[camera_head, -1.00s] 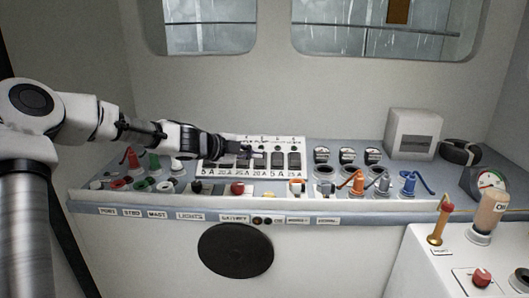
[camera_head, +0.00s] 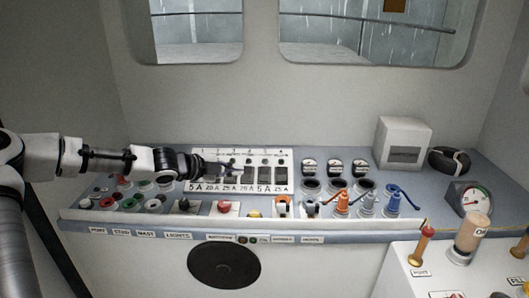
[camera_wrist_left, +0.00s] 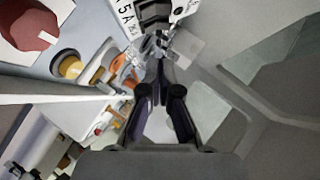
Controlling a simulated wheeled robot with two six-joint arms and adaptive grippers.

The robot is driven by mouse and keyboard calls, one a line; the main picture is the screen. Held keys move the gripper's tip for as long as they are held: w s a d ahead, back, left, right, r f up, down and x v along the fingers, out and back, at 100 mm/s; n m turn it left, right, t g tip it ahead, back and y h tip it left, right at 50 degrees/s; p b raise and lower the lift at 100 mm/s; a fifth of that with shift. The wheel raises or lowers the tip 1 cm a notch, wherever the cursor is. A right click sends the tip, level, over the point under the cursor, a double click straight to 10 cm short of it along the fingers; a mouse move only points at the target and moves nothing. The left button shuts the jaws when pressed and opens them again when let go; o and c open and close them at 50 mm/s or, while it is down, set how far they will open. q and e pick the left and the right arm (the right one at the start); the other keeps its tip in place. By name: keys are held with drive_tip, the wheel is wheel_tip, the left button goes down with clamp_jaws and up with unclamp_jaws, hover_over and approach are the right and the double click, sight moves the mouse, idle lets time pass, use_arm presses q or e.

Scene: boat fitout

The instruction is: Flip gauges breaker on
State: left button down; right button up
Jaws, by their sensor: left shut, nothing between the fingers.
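The white breaker panel (camera_head: 270,187) lies on the sloped blue-grey console, with a row of dark breaker switches above amp labels. The right-hand switches (camera_head: 281,171) show clearly. Labels are too small to tell which breaker is for the gauges. My left gripper (camera_head: 232,167) is shut and empty over the panel's left-middle part, hiding some switches. I cannot tell whether it touches one. In the left wrist view the closed fingers (camera_wrist_left: 157,72) point at the panel (camera_wrist_left: 128,18), where "5A" shows. My right gripper is not in view.
A red knob (camera_head: 225,207) and a yellow knob (camera_head: 255,213) sit in front of the panel. Orange and blue levers (camera_head: 344,201) stand to its right, below round gauges (camera_head: 333,167). A white box (camera_head: 402,143) stands behind at the right.

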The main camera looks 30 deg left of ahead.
use_arm(q)
drive_tip(key=b, duration=0.5)
approach(268, 169)
drive_tip(key=w+d, duration=0.2)
drive_tip(key=d, duration=0.2)
drive_tip(key=w+a+f, duration=0.1)
drive_tip(key=w+a+f+p, duration=0.1)
drive_tip(key=w, duration=0.1)
drive_tip(key=shift+f+p, duration=0.25)
drive_tip(key=shift+p, duration=0.05)
drive_tip(key=shift+w+a+f, duration=0.15)
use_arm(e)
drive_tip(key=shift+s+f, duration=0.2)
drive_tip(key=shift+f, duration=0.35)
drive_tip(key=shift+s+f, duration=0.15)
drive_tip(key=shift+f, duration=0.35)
